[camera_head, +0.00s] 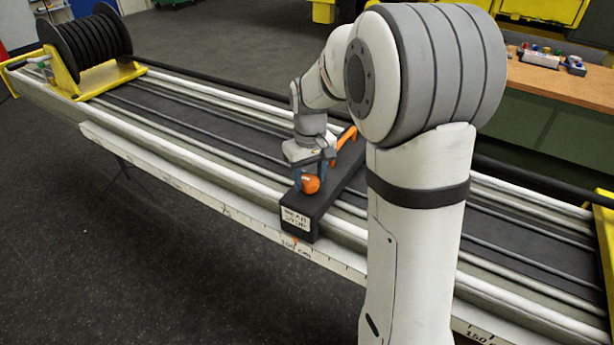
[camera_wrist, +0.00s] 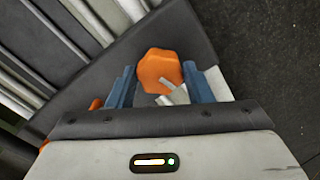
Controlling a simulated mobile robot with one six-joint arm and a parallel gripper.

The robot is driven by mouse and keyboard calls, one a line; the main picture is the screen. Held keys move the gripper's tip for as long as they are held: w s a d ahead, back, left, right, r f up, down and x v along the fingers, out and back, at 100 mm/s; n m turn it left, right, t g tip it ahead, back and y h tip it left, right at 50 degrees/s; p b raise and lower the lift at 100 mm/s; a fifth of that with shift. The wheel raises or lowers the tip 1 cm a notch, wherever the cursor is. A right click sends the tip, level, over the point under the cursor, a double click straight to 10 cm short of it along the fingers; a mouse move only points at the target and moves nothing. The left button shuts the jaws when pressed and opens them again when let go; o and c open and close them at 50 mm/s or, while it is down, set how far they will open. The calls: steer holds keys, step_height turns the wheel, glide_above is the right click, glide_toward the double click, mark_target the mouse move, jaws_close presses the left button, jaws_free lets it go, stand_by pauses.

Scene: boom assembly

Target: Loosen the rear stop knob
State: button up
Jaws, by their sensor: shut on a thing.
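The rear stop (camera_head: 322,200) is a dark block lying across the rails, with a white label on its front end. Its orange rear stop knob (camera_head: 310,184) sits on top near that end. My gripper (camera_head: 313,176) is over the block, pointing down, with its blue fingers on either side of the knob. In the wrist view the faceted knob (camera_wrist: 158,66) lies between the two blue fingers, and my gripper (camera_wrist: 160,84) is shut on it. A pale strip shows beside the knob; I cannot tell what it is.
An orange handle (camera_head: 346,140) stands on the block's far part, just behind my gripper. A ruler edge (camera_head: 238,216) runs along the bench front. A black cable reel (camera_head: 88,45) in a yellow frame is at the far left. A wooden workbench (camera_head: 540,78) stands behind right.

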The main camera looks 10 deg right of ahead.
mark_target(310, 180)
steer(key=n, duration=0.4)
steer(key=shift+w+r+n, duration=0.1)
steer(key=shift+w+n, duration=0.05)
steer(key=shift+n, duration=2.75)
steer(key=o, duration=1)
step_height(310, 180, up, 8)
steer(key=shift+f, duration=0.15)
